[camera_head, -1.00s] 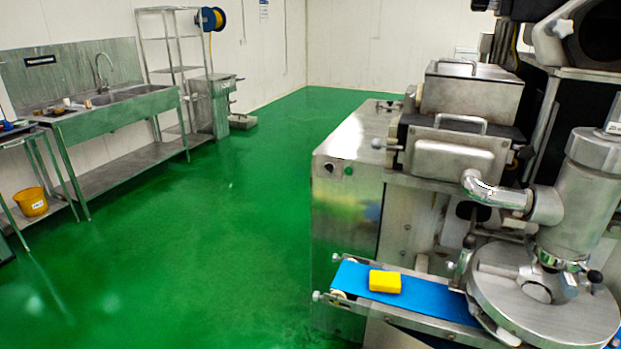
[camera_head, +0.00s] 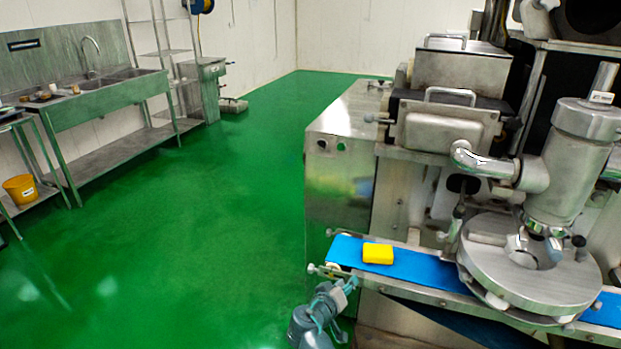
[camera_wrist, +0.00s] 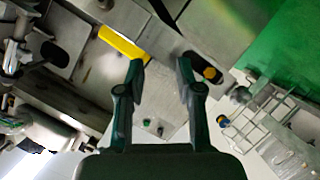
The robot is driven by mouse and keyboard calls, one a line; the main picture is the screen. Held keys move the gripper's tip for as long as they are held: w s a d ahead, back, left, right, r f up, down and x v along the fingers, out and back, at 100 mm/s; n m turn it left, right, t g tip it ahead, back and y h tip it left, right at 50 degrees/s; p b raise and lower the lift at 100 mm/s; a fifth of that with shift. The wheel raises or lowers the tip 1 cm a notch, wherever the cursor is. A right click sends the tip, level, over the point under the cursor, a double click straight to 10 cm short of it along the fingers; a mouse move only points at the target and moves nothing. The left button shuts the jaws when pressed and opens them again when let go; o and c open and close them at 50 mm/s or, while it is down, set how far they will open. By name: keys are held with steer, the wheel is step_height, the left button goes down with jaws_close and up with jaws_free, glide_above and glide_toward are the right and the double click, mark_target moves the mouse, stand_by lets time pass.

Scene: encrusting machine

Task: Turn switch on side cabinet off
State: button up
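The steel side cabinet (camera_head: 338,195) stands left of the machine in the head view. Near its top edge are a small dark round control (camera_head: 322,145) and a green button (camera_head: 341,146); I cannot tell how the dark one is turned. In the wrist view a small green spot (camera_wrist: 146,122) and a dark spot (camera_wrist: 160,132) lie beyond my fingers on a steel face. My gripper (camera_wrist: 160,64) is open, with nothing between its fingertips. In the head view my arm's end (camera_head: 330,305) is low, below the conveyor's left end and well under the controls.
The blue conveyor belt (camera_head: 410,265) juts out in front of the cabinet, with a yellow block (camera_head: 378,253) on it. The round steel turntable (camera_head: 530,275) is at right. The green floor (camera_head: 220,220) left of the cabinet is open. A sink bench (camera_head: 110,100) stands along the left wall.

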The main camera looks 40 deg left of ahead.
steer(key=w+a+r+n+y+p, duration=0.1)
steer(key=w+a+r+y+p, duration=0.2)
steer(key=a+r, duration=0.65)
steer(key=n+t+y+p, duration=0.1)
steer(key=n+t+p, duration=0.1)
steer(key=p, duration=0.8)
glide_toward(320, 146)
steer(key=p+x, duration=0.4)
steer(key=x, duration=0.4)
steer(key=shift+r, duration=0.1)
steer(key=shift+w+a+p, duration=0.15)
steer(key=shift+w+p, duration=0.15)
steer(key=shift+w, duration=0.1)
jaws_close()
